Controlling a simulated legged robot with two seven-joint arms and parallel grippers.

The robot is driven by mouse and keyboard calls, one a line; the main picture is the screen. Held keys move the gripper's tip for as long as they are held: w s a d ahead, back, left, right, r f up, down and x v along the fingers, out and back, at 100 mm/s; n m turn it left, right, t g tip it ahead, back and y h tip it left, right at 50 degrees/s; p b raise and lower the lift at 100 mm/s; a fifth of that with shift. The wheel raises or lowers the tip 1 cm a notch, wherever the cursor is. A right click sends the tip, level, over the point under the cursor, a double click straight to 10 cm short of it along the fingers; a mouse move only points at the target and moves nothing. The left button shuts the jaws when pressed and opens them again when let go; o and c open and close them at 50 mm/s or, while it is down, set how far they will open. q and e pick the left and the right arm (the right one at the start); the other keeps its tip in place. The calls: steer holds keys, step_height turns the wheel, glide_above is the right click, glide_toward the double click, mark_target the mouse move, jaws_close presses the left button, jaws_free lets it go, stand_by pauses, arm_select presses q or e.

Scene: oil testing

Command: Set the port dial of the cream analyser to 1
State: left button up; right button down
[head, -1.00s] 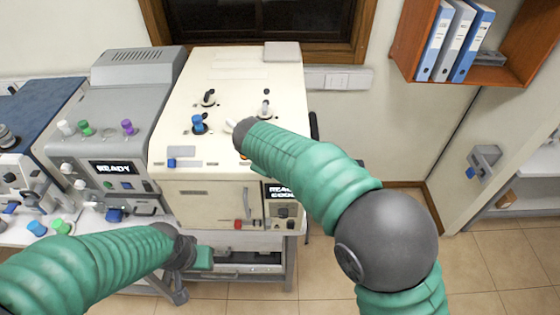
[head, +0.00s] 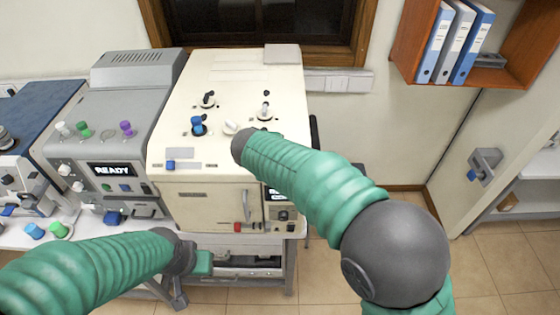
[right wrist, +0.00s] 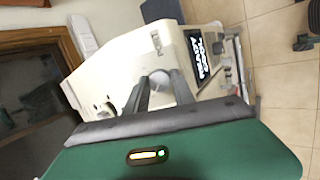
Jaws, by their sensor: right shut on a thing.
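The cream analyser (head: 240,78) stands in the middle of the head view, with its lit screen partly behind my right arm. The screen (right wrist: 205,50) also shows in the right wrist view. In that view my right gripper (right wrist: 158,82) is shut on a round grey knob (right wrist: 160,77) on the analyser. I cannot read the knob's marks or setting. A blue knob (head: 198,126), a white one (head: 232,128) and two small levers show on the sloping top. My left gripper (head: 203,262) is low in front, its jaws unclear.
A grey analyser (head: 110,165) and a blue one (head: 40,115) stand to the left on the same bench. A shelf with binders (head: 455,40) hangs at the upper right. Open floor (head: 325,255) shows at the lower right.

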steer(key=c, duration=1.1)
jaws_free()
steer(key=shift+a, duration=0.1)
steer(key=shift+s+a+r, duration=0.1)
steer(key=shift+s+r, duration=0.05)
steer(key=shift+r, duration=0.1)
steer(key=b+v, duration=0.4)
steer(key=v, duration=1.2)
steer(key=shift+s, duration=0.1)
